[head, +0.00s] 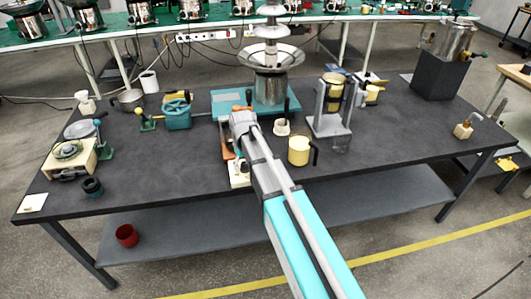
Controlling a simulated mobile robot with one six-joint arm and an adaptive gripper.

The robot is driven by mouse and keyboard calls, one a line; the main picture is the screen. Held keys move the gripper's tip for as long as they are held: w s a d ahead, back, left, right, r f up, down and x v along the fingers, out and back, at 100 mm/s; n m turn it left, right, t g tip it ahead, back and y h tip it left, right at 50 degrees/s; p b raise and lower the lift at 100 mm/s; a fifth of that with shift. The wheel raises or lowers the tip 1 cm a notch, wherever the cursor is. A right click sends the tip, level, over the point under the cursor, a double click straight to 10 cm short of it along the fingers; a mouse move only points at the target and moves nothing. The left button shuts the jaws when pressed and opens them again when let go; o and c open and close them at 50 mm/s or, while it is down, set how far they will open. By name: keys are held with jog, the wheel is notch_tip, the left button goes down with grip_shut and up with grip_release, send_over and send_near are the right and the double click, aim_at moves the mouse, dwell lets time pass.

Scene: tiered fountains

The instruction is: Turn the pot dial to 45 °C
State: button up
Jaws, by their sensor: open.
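The steel pot (270,88) of the tiered fountain (270,50) stands upright on a teal base (225,98) at the back middle of the dark table. My gripper (241,113) is at the end of my arm, just in front of the base and to the left of the pot's front. Its jaws are open, though the fingertips are small and hard to see. I cannot make out the pot dial or its reading; my gripper and wrist cover part of the base's front. I cannot tell whether the gripper touches anything.
Right of my arm stand a yellow jug (299,151) and a grey stand (330,122). A white box (240,176) sits left of my forearm. A teal valve device (177,112) is further left. The front left table top is mostly clear.

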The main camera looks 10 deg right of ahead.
aim_at(245, 164)
jog(key=n, duration=0.7)
jog(key=shift+n, duration=0.3)
jog(key=n, duration=0.3)
jog(key=shift+n, duration=0.4)
jog(key=n, duration=0.4)
jog(key=shift+r+n+p, duration=0.3)
notch_tip(245, 164, up, 14)
jog(key=p, duration=1.4)
jog(key=s+d+f+m+b, duration=0.1)
jog(key=s+d+m, duration=0.4)
jog(key=s+m, duration=0.5)
jog(key=shift+d+f+m, duration=0.25)
jog(key=shift+d+m, duration=0.1)
jog(key=shift+m, duration=0.55)
